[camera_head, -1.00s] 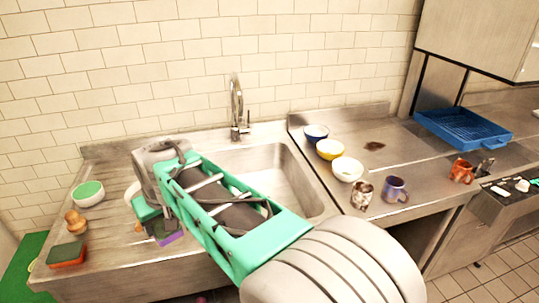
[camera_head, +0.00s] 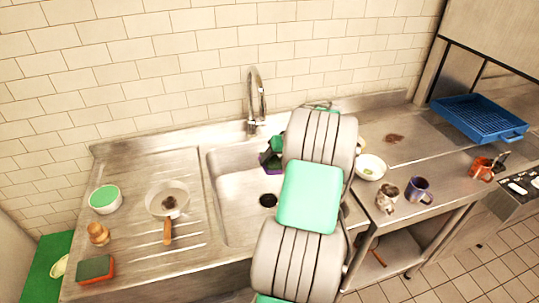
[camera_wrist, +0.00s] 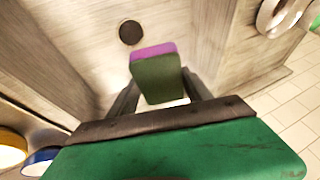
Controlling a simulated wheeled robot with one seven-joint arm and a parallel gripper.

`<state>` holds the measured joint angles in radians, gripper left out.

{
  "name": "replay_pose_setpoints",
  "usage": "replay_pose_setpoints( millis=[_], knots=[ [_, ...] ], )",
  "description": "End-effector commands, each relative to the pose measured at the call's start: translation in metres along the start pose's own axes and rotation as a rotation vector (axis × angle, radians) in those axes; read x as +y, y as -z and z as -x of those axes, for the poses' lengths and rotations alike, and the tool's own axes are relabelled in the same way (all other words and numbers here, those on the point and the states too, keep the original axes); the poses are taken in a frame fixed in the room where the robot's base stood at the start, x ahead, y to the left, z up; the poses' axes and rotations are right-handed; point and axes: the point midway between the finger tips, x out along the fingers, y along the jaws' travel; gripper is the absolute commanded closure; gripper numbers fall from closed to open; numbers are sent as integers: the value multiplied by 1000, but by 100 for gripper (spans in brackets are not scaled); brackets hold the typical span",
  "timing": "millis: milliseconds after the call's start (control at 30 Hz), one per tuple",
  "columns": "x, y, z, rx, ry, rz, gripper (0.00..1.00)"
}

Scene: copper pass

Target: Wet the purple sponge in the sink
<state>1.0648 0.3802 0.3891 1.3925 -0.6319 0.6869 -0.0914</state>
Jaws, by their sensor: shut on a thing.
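The purple sponge, with a dark green scouring side, sits between the fingers of my gripper (camera_wrist: 160,97) in the wrist view, where the sponge (camera_wrist: 157,76) is plain to see. In the head view my gripper (camera_head: 269,163) is shut on it over the back right part of the steel sink (camera_head: 232,213). My arm hides much of the sink's right side. The round drain (camera_head: 268,200) is in front of the sponge. The chrome faucet (camera_head: 255,100) stands behind the sink, with no water visible.
On the left drainboard are a pan (camera_head: 165,197), a green-topped bowl (camera_head: 105,199), a wooden piece (camera_head: 98,234) and an orange-green sponge (camera_head: 96,269). To the right are a white bowl (camera_head: 370,167), cups (camera_head: 417,190) and a blue rack (camera_head: 481,117). The sink's left half is clear.

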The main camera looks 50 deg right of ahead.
Motion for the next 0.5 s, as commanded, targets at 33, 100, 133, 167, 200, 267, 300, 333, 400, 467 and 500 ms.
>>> replay_pose_setpoints(
  millis=[33, 100, 133, 167, 200, 267, 300, 333, 400, 467, 500],
  knots=[
    [0, -2, -4, -1, 1, 1, 75],
    [1, -4, -9, -2, 1, 1, 75],
    [2, -5, -11, -2, 1, 2, 75],
    [3, -6, -14, -2, 1, 2, 75],
    [4, -8, -18, -3, 1, 2, 75],
    [6, -11, -24, -3, 1, 2, 75],
    [7, -12, -28, -4, 1, 2, 75],
    [8, -14, -31, -4, 1, 2, 75],
    [10, -17, -38, -3, 1, 2, 75],
    [12, -20, -45, -3, 0, 2, 75],
    [14, -21, -49, -3, 1, 1, 75]
  ],
)
